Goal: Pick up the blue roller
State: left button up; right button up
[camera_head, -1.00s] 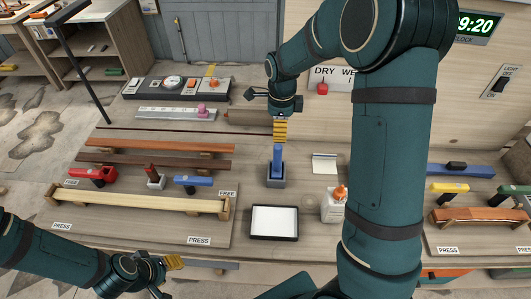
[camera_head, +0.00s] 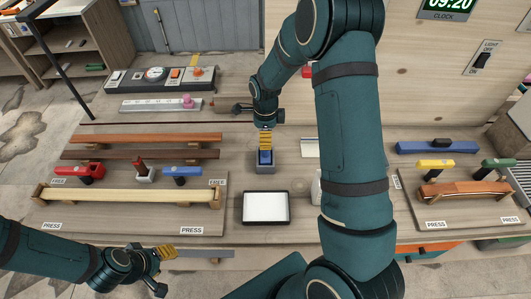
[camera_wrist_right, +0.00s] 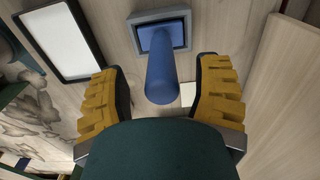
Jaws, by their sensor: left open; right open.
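The blue roller (camera_head: 265,158) stands upright in a square grey holder (camera_head: 260,169) on the bench, with its upper part hidden by my right gripper (camera_head: 265,138). In the right wrist view the roller (camera_wrist_right: 165,72) rises from its holder (camera_wrist_right: 186,31) between the two yellow-padded fingers, with a gap on both sides. My right gripper (camera_wrist_right: 163,95) is open, points down and holds nothing. My left gripper (camera_head: 166,253) is open and empty, low at the bench's front edge, well away from the roller.
A white pad in a black frame (camera_head: 266,207) lies in front of the holder. Wooden strips and clamps, including a blue clamp (camera_head: 181,171), lie to the left. A blue bar tool (camera_head: 437,147) and a yellow clamp (camera_head: 435,164) are at the right. A small white item is partly hidden by my right arm.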

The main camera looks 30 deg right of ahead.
jog(key=shift+w+f, duration=0.1)
jog(key=shift+f, duration=1.3)
grip_shut()
